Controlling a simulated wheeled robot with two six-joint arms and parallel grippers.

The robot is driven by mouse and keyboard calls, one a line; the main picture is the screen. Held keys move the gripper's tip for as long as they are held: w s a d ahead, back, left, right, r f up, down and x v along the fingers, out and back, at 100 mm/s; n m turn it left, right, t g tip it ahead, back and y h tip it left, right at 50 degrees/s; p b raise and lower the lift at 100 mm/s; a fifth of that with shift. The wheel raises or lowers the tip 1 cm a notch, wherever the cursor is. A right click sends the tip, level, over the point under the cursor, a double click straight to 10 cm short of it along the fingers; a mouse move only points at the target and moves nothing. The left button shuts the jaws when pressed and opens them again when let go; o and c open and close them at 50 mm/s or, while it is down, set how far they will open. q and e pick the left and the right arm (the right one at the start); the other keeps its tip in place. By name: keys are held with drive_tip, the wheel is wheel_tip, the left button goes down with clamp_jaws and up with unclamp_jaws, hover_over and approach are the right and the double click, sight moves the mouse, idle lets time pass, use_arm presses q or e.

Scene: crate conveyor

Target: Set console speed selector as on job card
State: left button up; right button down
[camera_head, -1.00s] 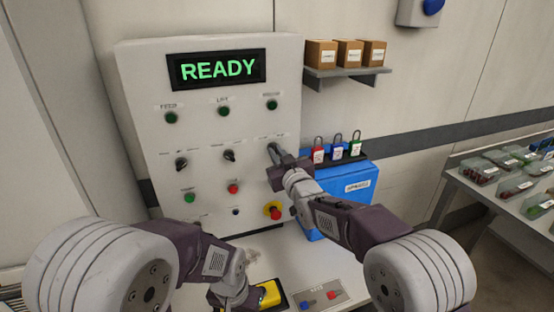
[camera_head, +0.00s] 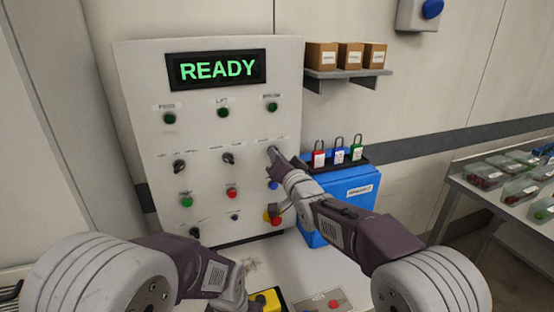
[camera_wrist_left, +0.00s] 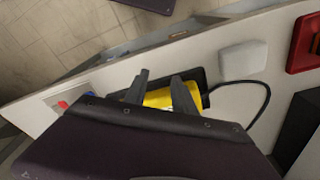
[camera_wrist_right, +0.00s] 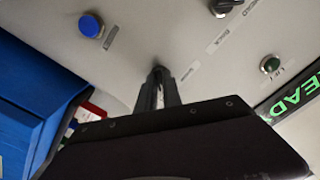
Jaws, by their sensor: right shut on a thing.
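The console (camera_head: 205,135) is a pale upright panel with a display (camera_head: 216,69) reading READY in green. It has a row of selectors: a left one (camera_head: 179,166), a middle one (camera_head: 228,158) and a right one hidden by my right gripper (camera_head: 275,152). My right gripper is shut at that right selector, with fingers close together against the panel in the right wrist view (camera_wrist_right: 158,85). The selector's small labels are unreadable. My left gripper (camera_wrist_left: 158,86) is open, with its fingers over a yellow object (camera_wrist_left: 172,97) on the console's desk. I cannot make out a job card.
A blue box (camera_head: 340,205) with red, blue and green padlocks stands right of the console. A red emergency-type button (camera_head: 276,222) and a blue button (camera_head: 273,185) lie below my right gripper. A shelf (camera_head: 348,72) holds boxes. A table with clear bins (camera_head: 500,195) is at the right.

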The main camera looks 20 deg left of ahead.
use_arm(q)
drive_tip(key=shift+f, duration=0.15)
use_arm(e)
drive_tip(key=shift+f+m, duration=0.15)
drive_tip(key=shift+m, duration=0.45)
drive_tip(key=c, duration=1.5)
unclamp_jaws()
drive_tip(key=shift+s, duration=0.1)
use_arm(q)
drive_tip(key=shift+f+b, duration=0.65)
drive_tip(key=shift+b, duration=0.15)
use_arm(e)
drive_tip(key=v, duration=0.9)
